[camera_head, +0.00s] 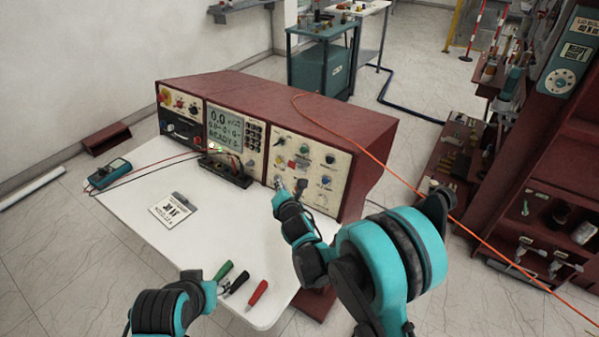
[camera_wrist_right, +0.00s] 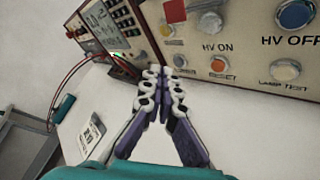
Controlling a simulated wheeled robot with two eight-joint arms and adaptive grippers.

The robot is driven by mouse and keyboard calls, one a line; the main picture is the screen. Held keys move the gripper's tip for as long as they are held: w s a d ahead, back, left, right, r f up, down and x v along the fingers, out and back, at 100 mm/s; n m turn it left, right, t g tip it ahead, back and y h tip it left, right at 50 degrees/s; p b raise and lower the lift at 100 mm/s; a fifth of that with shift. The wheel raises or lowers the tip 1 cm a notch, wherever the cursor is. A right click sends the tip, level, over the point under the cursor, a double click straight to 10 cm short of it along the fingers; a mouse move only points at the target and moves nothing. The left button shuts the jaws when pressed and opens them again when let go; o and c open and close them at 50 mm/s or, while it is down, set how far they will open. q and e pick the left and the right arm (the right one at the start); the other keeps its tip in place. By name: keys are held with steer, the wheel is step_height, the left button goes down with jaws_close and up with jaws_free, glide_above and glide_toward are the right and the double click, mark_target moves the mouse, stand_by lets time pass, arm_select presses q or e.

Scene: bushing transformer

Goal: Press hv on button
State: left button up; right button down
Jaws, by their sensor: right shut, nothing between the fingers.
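The HV ON button (camera_wrist_right: 209,22) is a pale round button on the cream panel, just above its "HV ON" label in the right wrist view. My right gripper (camera_wrist_right: 166,75) is shut and empty. Its tips lie left of and below that button in the picture; I cannot tell whether they touch the panel. In the head view the right gripper (camera_head: 279,183) is at the lower left of the right-hand panel (camera_head: 335,182) of the red console. My left gripper (camera_head: 221,287) is at the table's front, its fingers too small to judge.
A red-orange button (camera_wrist_right: 217,64) and the HV OFF button (camera_wrist_right: 296,14) are nearby. The white table (camera_head: 150,163) holds a multimeter (camera_head: 109,174), a paper card (camera_head: 173,210) and several handled tools (camera_head: 257,294). An orange cable (camera_head: 375,159) crosses the console top.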

steer(key=shift+w+d+f+b, duration=0.15)
steer(key=shift+w+d+f, duration=0.2)
steer(key=shift+w+d, duration=0.65)
steer(key=shift+w+d+f+b, duration=0.25)
steer(key=shift+w+d, duration=0.45)
steer(key=shift+w, duration=0.6)
steer(key=shift+w+d+f+b, duration=0.1)
steer(key=shift+w+d+f, duration=0.3)
steer(key=shift+w+d, duration=0.6)
steer(key=shift+w+a, duration=0.15)
steer(key=shift+w, duration=0.05)
steer(key=shift+w+d+f, duration=0.1)
steer(key=shift+w+d, duration=0.1)
steer(key=shift+w, duration=0.05)
steer(key=shift+w+d+f+b, duration=0.1)
steer(key=shift+w+d+b, duration=0.2)
steer(key=shift+w, duration=0.1)
steer(key=shift+s+a+r, duration=0.2)
steer(key=shift+s+a, duration=0.3)
steer(key=shift+s, duration=0.2)
